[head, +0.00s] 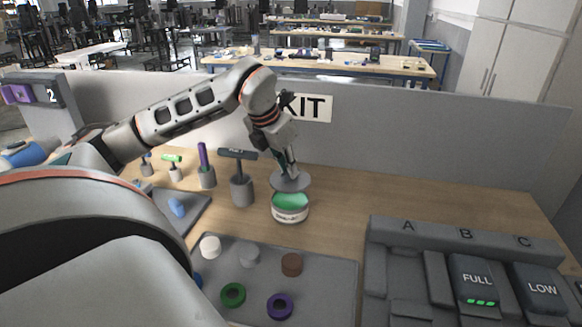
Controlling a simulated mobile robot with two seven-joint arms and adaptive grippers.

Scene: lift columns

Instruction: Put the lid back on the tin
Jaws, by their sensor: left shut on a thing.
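The tin (290,212) is a short round white container with a green top surface showing inside its rim. It stands upright on the wooden table, left of the grey battery dock. The lid (291,184) is a flat grey disc, held a little above the tin and roughly over it, slightly toward the back. My left gripper (287,168) points down and is shut on the lid from above. Whether the lid touches the tin's rim is hard to tell; it appears apart. My right gripper is not in view.
A grey mat (335,270) with white, grey, brown, green and purple round pieces lies in front of the tin. Grey holders with tools, including a black-headed hammer (237,154), stand to the left. The dock (470,240) is at right. A grey partition (420,140) closes the back.

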